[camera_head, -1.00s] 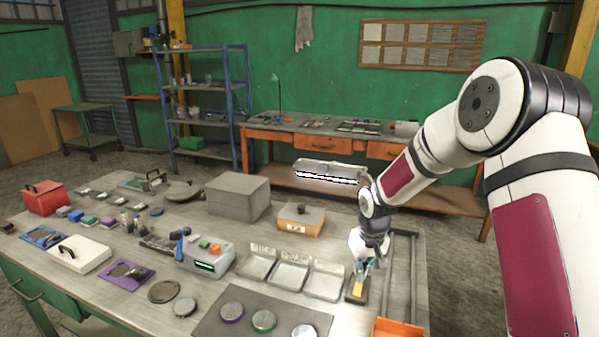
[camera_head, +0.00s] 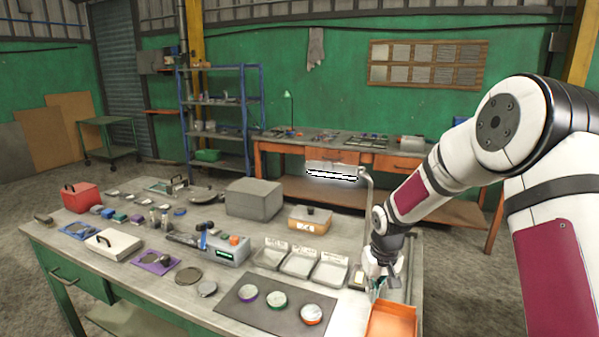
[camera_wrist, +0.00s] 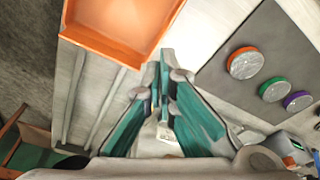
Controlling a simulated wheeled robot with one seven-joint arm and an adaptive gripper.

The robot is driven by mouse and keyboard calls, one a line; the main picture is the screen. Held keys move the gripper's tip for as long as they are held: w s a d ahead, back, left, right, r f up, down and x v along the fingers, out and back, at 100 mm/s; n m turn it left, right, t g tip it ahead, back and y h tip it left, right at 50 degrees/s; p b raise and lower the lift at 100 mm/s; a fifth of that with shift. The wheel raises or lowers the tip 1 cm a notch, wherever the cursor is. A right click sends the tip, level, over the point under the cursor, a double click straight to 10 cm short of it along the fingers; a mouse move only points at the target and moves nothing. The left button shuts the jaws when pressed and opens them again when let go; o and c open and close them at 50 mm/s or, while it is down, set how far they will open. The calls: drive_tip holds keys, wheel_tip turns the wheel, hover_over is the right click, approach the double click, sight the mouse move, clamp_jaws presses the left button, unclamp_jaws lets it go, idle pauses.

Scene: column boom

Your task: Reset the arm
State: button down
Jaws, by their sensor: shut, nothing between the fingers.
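My gripper (camera_head: 378,288) is at the right end of the workbench (camera_head: 205,300), pointing down between the row of grey trays and the orange tray. In the wrist view its two teal fingers (camera_wrist: 160,72) come together at the tips with nothing between them. The orange tray (camera_head: 391,322) lies just in front of the gripper. It also shows at the top of the wrist view (camera_wrist: 112,52).
Three shallow grey trays (camera_head: 299,264) stand left of the gripper. A dark mat (camera_head: 240,313) holds discs with purple, green and orange rims. A lamp (camera_head: 332,170) arches above the bench. A grey box (camera_head: 254,199) and an orange-fronted box (camera_head: 309,219) stand behind the trays.

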drive_tip(key=s+r+t+h, duration=0.1)
drive_tip(key=s+r, duration=0.6)
drive_tip(key=r, duration=0.4)
drive_tip(key=s+r+t, duration=0.1)
drive_tip(key=s+r, duration=0.6)
drive_tip(key=r, duration=0.3)
drive_tip(key=s+r+t, duration=0.1)
drive_tip(key=s+r, duration=0.2)
drive_tip(key=s, duration=0.7)
drive_tip(key=s+r+m, duration=0.1)
drive_tip(key=s+r, duration=0.2)
drive_tip(key=s, duration=0.6)
drive_tip(key=shift+s+t+y, duration=0.4)
